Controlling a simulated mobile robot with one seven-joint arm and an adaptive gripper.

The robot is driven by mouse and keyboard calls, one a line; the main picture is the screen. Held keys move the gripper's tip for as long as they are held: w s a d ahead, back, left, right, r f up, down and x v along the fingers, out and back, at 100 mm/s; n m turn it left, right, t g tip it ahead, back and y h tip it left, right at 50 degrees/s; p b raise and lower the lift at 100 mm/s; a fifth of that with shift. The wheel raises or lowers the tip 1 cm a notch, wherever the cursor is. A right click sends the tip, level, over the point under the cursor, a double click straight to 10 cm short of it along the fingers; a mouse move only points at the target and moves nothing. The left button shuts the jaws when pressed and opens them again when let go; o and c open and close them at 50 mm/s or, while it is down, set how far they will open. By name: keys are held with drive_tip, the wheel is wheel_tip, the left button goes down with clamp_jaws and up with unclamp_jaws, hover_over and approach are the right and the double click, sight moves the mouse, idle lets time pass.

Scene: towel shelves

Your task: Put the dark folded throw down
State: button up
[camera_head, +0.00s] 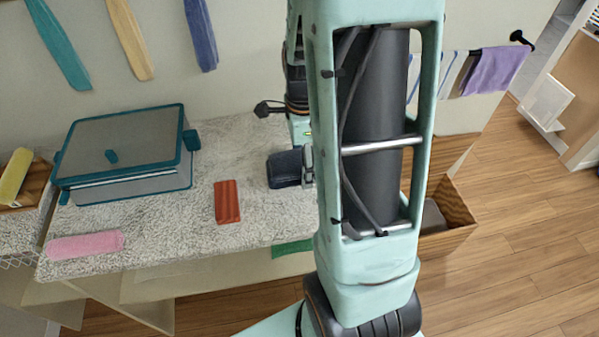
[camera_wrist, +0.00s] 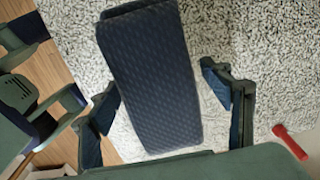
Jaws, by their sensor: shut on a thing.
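The dark folded throw (camera_head: 284,170) is a navy, quilted bundle over the right part of the speckled counter (camera_head: 262,215). In the wrist view the throw (camera_wrist: 152,75) lies lengthwise between the fingers of my gripper (camera_wrist: 160,95), with speckled surface behind it. My gripper is shut on the throw. In the head view my gripper (camera_head: 307,165) is at the throw's right side, mostly hidden by my arm. I cannot tell whether the throw's underside touches the counter.
A teal-edged lidded box (camera_head: 125,150) stands at the counter's back left. A red folded cloth (camera_head: 228,202) lies left of the throw, and a pink roll (camera_head: 85,246) lies front left. A wooden box (camera_head: 455,215) is on the right, partly behind my arm. Purple cloth (camera_head: 495,70) hangs from a rail.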

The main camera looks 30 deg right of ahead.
sight(300, 158)
drive_tip(key=shift+a+f, duration=0.15)
drive_tip(key=shift+f, duration=0.8)
drive_tip(key=shift+a+f, duration=0.15)
drive_tip(key=shift+f, duration=0.8)
drive_tip(key=shift+f+b, duration=0.2)
drive_tip(key=shift+b, duration=0.1)
drive_tip(key=o, duration=1.4)
drive_tip(key=shift+r, duration=0.15)
wheel_tip(300, 158, up, 12)
drive_tip(key=shift+r+p, duration=0.1)
drive_tip(key=shift+p, duration=0.55)
